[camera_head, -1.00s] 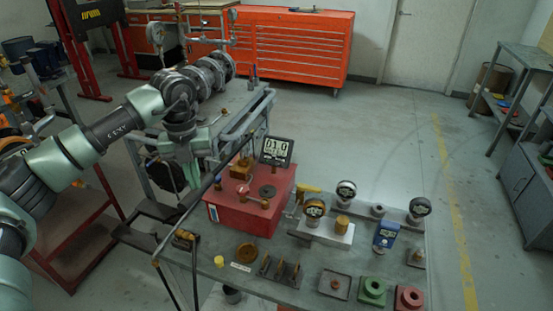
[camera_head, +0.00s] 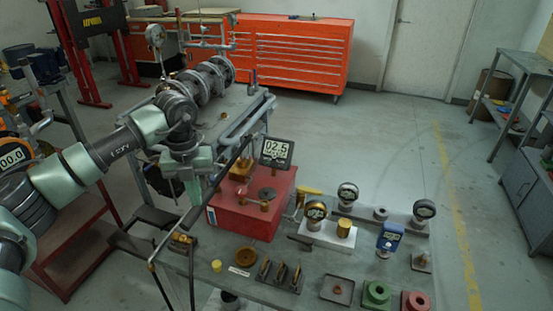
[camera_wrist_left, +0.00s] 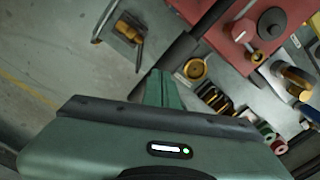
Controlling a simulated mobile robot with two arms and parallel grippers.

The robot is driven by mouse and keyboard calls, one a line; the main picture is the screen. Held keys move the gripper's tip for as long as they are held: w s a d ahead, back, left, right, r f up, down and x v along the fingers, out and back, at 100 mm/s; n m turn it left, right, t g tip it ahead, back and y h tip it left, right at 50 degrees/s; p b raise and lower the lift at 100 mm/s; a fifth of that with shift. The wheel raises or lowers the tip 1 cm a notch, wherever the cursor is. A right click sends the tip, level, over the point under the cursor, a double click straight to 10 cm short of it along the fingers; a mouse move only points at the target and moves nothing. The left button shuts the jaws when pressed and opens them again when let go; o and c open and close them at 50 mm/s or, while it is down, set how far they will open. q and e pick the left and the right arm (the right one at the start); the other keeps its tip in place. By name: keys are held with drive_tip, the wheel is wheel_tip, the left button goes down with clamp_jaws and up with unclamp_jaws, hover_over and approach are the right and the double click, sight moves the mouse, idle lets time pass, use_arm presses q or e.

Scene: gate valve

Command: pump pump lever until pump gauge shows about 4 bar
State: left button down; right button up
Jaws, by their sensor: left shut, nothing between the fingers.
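The red pump box (camera_head: 240,215) stands on the bench. The pump lever, a long dark bar (camera_head: 223,177), slants from the pump down to the left, towards the front. My left gripper (camera_head: 194,198) is shut, with its fingers pointing down against or very close beside the bar; contact cannot be told. In the left wrist view the green fingers (camera_wrist_left: 163,90) overlap the dark bar (camera_wrist_left: 183,48), with nothing seen between them. My right gripper is not in view.
Round gauges (camera_head: 316,211), a blue instrument (camera_head: 388,236) and a brass bowl (camera_head: 246,254) stand on the bench right and front of the pump. Pipework (camera_head: 210,76) is behind my left arm. Open floor (camera_head: 400,140) lies to the right.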

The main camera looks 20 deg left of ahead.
use_arm(q)
wheel_tip(320, 180, up, 9)
drive_tip(key=p, duration=0.6)
drive_tip(key=shift+p, duration=0.3)
idle(1.0)
drive_tip(key=shift+f+b, duration=1.15)
drive_tip(key=shift+f, duration=0.5)
drive_tip(key=shift+r, duration=0.2)
